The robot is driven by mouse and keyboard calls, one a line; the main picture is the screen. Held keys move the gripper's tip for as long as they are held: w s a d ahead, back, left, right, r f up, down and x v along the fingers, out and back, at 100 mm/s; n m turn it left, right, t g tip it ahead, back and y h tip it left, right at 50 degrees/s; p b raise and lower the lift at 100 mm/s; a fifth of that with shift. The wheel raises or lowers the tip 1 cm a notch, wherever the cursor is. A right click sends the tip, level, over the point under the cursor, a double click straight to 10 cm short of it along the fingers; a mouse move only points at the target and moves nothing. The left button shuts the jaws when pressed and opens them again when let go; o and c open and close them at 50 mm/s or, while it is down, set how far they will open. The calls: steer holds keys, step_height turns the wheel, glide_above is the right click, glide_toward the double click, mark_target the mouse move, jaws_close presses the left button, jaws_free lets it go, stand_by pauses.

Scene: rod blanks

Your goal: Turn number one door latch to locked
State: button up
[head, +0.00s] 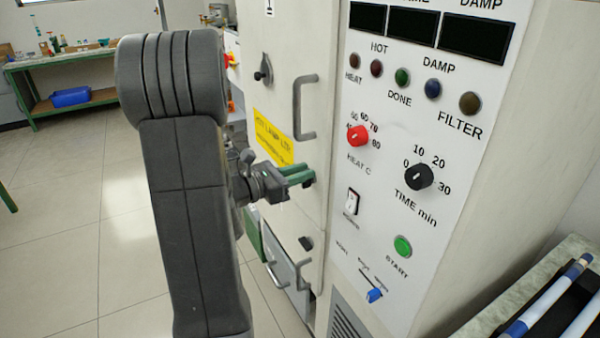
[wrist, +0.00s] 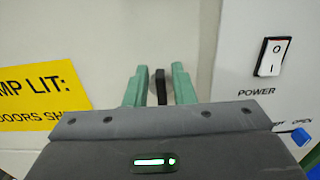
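A black latch lever (wrist: 161,86) stands upright on the pale cabinet front in the wrist view. My gripper (head: 303,175) reaches this spot from the left in the head view. Its two green fingers (wrist: 160,88) stand one on each side of the lever, with a narrow gap on both sides. The fingers mostly hide this latch in the head view. Another dark latch (head: 264,72) sits higher, left of a grey door handle (head: 305,108). A further dark latch (head: 306,242) sits lower. I cannot read any door number near the gripped spot.
A yellow sign (head: 270,137) is on the door, left of the fingers in the wrist view. The control panel with a red knob (head: 358,135), a black knob (head: 418,177) and a power switch (head: 352,202) lies right. A tray with rods (head: 540,300) is at lower right. Floor at left is clear.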

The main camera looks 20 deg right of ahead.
jaws_close()
steer(key=shift+r+n+p, duration=0.1)
steer(key=shift+n+p, duration=0.2)
steer(key=shift+p, duration=0.05)
steer(key=n+p, duration=0.1)
steer(key=p, duration=0.1)
steer(key=n+p, duration=0.1)
steer(key=n, duration=0.1)
steer(key=shift+w+r+p, duration=0.1)
steer(key=shift+w+p, duration=0.25)
steer(key=shift+w, duration=0.05)
steer(key=n+p, duration=0.4)
steer(key=shift+w+f+n+p, duration=0.25)
steer(key=shift+w+n+p, duration=0.1)
steer(key=shift+w+n, duration=0.05)
steer(key=shift+w+a+f+n+p, duration=0.15)
steer(key=shift+f+n+p, duration=0.25)
steer(key=shift+n+p, duration=1.05)
steer(key=shift+w+d+f+n+p, duration=0.1)
steer(key=shift+f+n+p, duration=0.25)
steer(key=shift+n+p, duration=1.15)
steer(key=shift+w+a+f+n+p, duration=0.15)
steer(key=shift+f+n+p, duration=0.25)
steer(key=shift+n+p, duration=1.05)
steer(key=shift+d+n+b, duration=0.1)
steer(key=shift+n+b, duration=0.3)
steer(key=shift+n, duration=0.1)
